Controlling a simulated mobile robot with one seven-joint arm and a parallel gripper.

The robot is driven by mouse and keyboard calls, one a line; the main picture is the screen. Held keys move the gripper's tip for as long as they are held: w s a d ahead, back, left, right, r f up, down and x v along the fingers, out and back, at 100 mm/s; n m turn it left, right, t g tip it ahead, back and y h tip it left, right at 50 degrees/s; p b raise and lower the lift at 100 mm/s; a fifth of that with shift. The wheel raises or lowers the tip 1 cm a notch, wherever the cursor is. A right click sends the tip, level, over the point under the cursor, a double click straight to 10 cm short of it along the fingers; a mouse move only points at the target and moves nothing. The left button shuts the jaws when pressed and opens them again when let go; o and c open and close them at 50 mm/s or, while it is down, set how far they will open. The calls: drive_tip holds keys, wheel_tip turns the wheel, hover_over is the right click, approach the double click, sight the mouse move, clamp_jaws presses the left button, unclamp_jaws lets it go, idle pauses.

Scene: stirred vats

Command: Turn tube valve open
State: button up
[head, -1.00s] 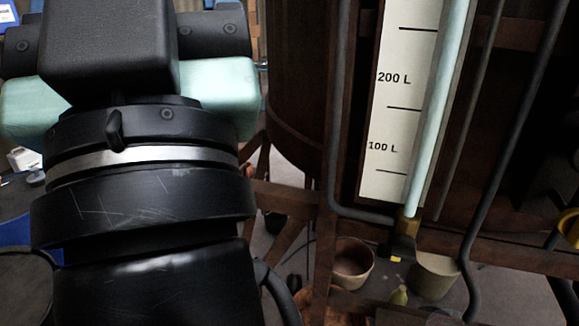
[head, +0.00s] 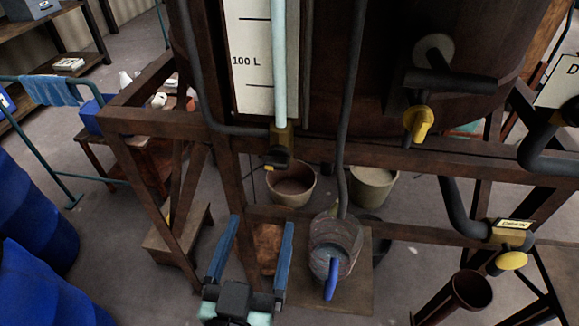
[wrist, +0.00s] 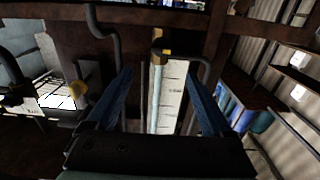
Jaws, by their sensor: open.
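The tube valve (head: 282,137) is a small brass block with a dark lower part and a bit of yellow, at the foot of the pale sight tube (head: 279,70) beside the white litre scale (head: 252,55). In the wrist view the valve (wrist: 158,46) shows upside down, beyond and between my fingertips. My gripper (head: 261,222) has two blue fingers spread wide with nothing between them. In the head view it shows below the valve, apart from it. It also shows in the wrist view (wrist: 160,77). Which way the valve's handle is turned is hard to tell.
A rusty frame beam (head: 400,155) runs behind the valve, and a dark pipe (head: 350,100) passes to its right. Two buckets, one brown (head: 291,188) and one beige (head: 373,187), stand below. A pump with a blue handle (head: 331,280) is right of my gripper. Another yellow-handled valve (head: 418,123) is further right.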

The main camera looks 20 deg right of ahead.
sight(275, 168)
drive_tip(key=p+x, duration=0.5)
drive_tip(key=x, duration=0.8)
drive_tip(key=shift+a, duration=0.1)
clamp_jaws()
